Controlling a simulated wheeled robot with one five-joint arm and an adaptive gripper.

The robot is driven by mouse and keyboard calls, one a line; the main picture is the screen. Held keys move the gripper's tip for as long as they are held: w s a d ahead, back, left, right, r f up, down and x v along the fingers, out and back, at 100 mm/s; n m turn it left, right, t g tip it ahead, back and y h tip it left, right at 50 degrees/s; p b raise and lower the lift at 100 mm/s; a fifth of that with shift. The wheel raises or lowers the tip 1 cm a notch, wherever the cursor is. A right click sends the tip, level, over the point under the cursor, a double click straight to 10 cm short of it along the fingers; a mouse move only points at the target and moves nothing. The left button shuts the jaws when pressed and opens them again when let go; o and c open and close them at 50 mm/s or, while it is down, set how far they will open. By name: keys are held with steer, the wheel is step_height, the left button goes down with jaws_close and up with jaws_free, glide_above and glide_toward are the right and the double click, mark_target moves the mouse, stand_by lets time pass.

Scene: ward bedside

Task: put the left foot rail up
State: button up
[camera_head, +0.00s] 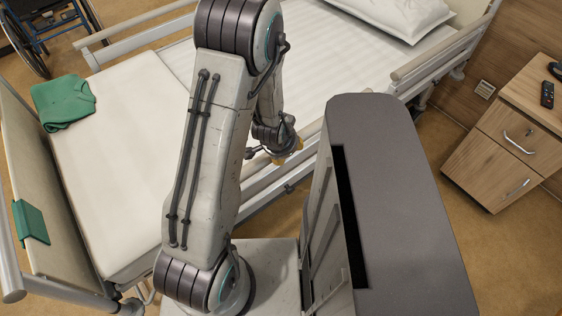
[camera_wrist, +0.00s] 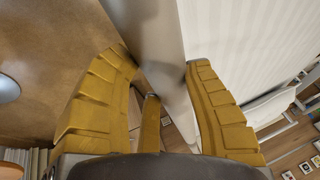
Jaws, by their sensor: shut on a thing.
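The left foot rail (camera_head: 262,186) is a pale bar along the near side of the bed, low beside the mattress edge. My arm hides part of it in the head view. My gripper (camera_head: 287,156) is at this rail, near its end toward the pillow. In the wrist view the rail (camera_wrist: 155,40) runs between the yellow fingers of my gripper (camera_wrist: 165,75), which are shut on it. The fingers' closest contact is partly hidden by the rail itself.
The near head rail (camera_head: 435,52) and far foot rail (camera_head: 140,36) stand raised. A green cloth (camera_head: 64,102) lies on the mattress (camera_head: 115,150) near the footboard (camera_head: 45,190). A bedside cabinet (camera_head: 510,140) stands at right, with bare floor before it. A wheelchair (camera_head: 40,30) is at top left.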

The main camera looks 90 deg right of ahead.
steer(key=shift+w+d+r+b, duration=0.1)
steer(key=shift+d+r+b, duration=0.2)
steer(key=shift+d+b, duration=0.25)
steer(key=shift+r, duration=0.15)
steer(key=o, duration=1)
steer(key=shift+c, duration=0.2)
steer(key=o, duration=0.3)
steer(key=shift+w, duration=0.2)
steer(key=shift+o, duration=0.2)
steer(key=v, duration=1.1)
steer(key=shift+a+r, duration=0.25)
steer(key=shift+a, duration=0.15)
